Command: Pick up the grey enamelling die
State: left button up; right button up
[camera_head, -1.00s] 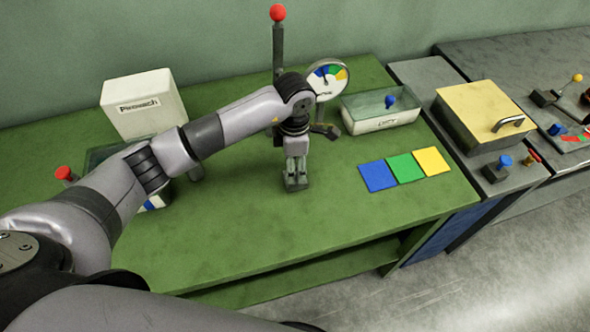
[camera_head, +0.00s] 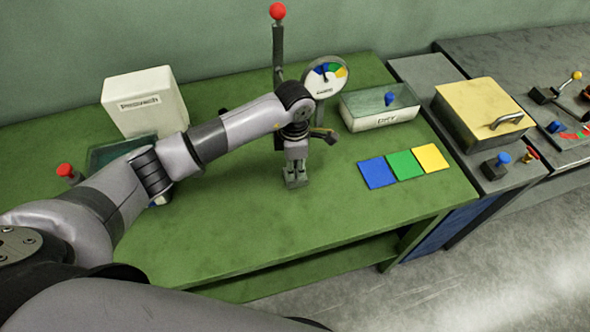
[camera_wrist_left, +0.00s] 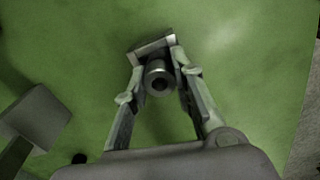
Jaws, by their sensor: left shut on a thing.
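The grey enamelling die has a round stem (camera_wrist_left: 158,76) and a flat grey block beyond it in the left wrist view. The stem sits between both fingers of my left gripper (camera_wrist_left: 160,82), which is shut on it. In the head view my left gripper (camera_head: 296,172) points straight down over the middle of the green bench, with the die's grey block (camera_head: 296,183) under its fingertips. The die looks upright. Whether its underside touches the bench or hangs just above it I cannot tell. My right gripper is not in view.
Blue, green and yellow squares (camera_head: 405,166) lie on the green bench (camera_head: 240,215) to the right. Behind are a dial (camera_head: 325,76), a tall lever with red ball (camera_head: 278,12), a tray (camera_head: 382,112) and a white box (camera_head: 145,100). The bench front is clear.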

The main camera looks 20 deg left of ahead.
pick_arm(q)
grip_shut()
